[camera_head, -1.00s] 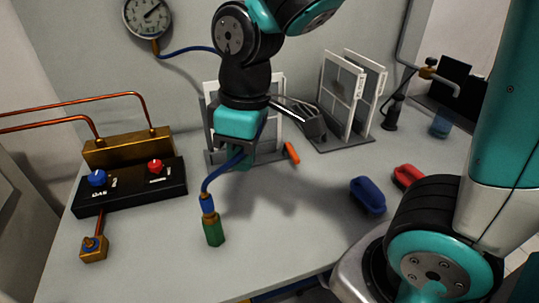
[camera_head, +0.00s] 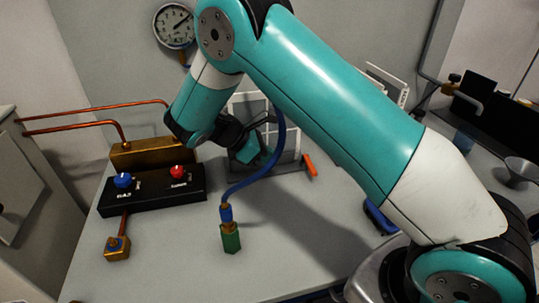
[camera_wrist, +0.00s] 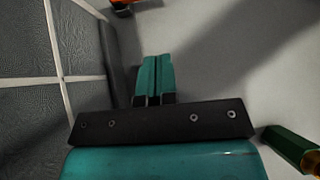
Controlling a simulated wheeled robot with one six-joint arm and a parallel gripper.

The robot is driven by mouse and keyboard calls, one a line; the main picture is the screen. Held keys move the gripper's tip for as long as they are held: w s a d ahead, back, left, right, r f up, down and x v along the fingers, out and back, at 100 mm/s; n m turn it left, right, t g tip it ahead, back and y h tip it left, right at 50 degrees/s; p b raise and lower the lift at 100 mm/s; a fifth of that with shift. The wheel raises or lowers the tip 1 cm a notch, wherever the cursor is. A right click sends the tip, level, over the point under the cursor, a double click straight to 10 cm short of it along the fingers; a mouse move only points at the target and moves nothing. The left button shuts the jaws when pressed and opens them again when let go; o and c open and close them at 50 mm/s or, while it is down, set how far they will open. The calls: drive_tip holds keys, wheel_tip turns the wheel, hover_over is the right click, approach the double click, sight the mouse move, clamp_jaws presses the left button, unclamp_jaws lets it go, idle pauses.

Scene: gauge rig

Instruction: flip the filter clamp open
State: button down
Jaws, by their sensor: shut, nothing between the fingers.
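The filter (camera_head: 290,133) stands upright in its frame at the back of the bench, partly hidden behind my arm. An orange lever (camera_head: 310,165), which looks like the filter clamp, sticks out at the filter's lower right. In the wrist view, grey mesh panels with white bars (camera_wrist: 35,95) fill the left, and the orange lever (camera_wrist: 122,4) is cut off at the top edge. My gripper (camera_head: 250,158) is in front of the filter, left of the orange lever and apart from it. In the wrist view its teal fingers (camera_wrist: 154,65) are together and empty.
A blue hose ends in a green fitting (camera_head: 231,238) on the bench, close to my gripper. A black box with blue and red knobs (camera_head: 150,188) and a brass block (camera_head: 150,153) stand at left. A pressure gauge (camera_head: 174,26) hangs above. The bench's front middle is clear.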

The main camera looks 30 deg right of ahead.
sight(310, 168)
drive_tip(key=x, duration=0.6)
drive_tip(key=d, duration=0.1)
drive_tip(key=s+d+p, duration=0.1)
drive_tip(key=d, duration=0.1)
drive_tip(key=shift+s+d+f, duration=0.1)
drive_tip(key=shift+d, duration=0.05)
drive_tip(key=shift+s+d+f, duration=0.1)
drive_tip(key=shift+s+d, duration=0.05)
drive_tip(key=shift+d, duration=0.3)
drive_tip(key=shift+s+d+r+p, duration=0.2)
drive_tip(key=shift+d+p, duration=0.15)
drive_tip(key=shift+p, duration=0.35)
drive_tip(key=shift+s+d+f, duration=0.15)
drive_tip(key=shift+d, duration=0.1)
